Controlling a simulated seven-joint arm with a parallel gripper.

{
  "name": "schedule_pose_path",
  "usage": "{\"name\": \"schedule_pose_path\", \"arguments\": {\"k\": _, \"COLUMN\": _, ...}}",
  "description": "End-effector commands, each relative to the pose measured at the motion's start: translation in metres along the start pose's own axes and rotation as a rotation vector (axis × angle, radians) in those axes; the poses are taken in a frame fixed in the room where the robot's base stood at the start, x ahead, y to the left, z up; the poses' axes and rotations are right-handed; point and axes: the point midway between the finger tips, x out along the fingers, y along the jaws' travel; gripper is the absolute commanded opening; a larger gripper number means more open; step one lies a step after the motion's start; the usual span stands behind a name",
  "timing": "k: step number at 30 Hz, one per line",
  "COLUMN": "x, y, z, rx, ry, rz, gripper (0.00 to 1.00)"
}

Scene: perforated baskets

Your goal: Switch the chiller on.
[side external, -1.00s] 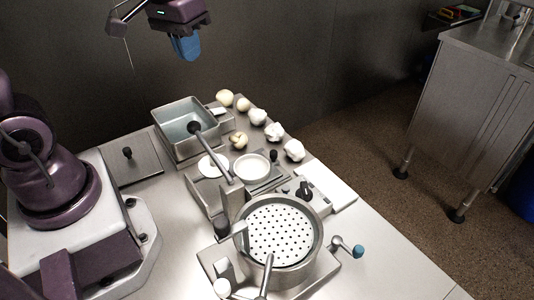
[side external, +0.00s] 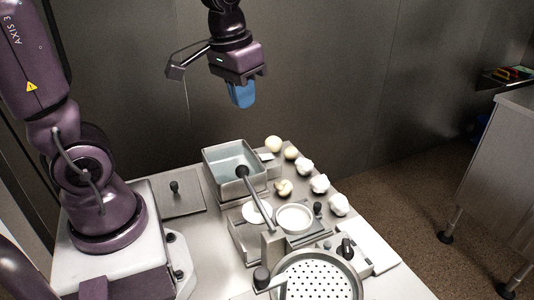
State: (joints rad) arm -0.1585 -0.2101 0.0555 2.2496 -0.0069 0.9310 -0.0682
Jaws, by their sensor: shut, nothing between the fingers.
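My gripper (side external: 240,95) has blue fingers and is shut and empty. It hangs in the air above and behind the square metal basin (side external: 209,170), touching nothing. The basin holds what looks like clear bluish liquid. No part is clearly labelled as the chiller, so I cannot tell which unit it is. A black knob (side external: 346,247) sits on a small metal block beside the round perforated basket (side external: 318,283). Another black knob (side external: 174,187) stands on a flat plate left of the basin. Whether either is a switch cannot be told.
A long handle (side external: 261,203) slants from the basin toward the basket. Two white round dishes (side external: 294,218) sit between them. Several pale lumps (side external: 319,183) line the bench's right side. The basket's near part is cut off by the frame. The air around my gripper is clear.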

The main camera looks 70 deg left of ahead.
Motion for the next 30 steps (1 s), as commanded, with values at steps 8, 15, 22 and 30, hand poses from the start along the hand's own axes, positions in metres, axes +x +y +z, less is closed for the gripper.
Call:
{"name": "schedule_pose_path", "arguments": {"k": 8, "x": 0.066, "y": -0.055, "z": -0.075, "rx": -0.417, "ry": -0.191, "rz": -0.081, "gripper": 0.00}}
{"name": "schedule_pose_path", "arguments": {"k": 15, "x": 0.131, "y": -0.108, "z": -0.119, "rx": -0.812, "ry": -0.286, "rz": -0.193, "gripper": 0.00}}
{"name": "schedule_pose_path", "arguments": {"k": 22, "x": 0.142, "y": -0.131, "z": -0.157, "rx": -1.143, "ry": -0.242, "rz": -0.264, "gripper": 0.00}}
{"name": "schedule_pose_path", "arguments": {"k": 30, "x": 0.144, "y": -0.130, "z": -0.154, "rx": -1.275, "ry": -0.240, "rz": -0.286, "gripper": 0.00}}
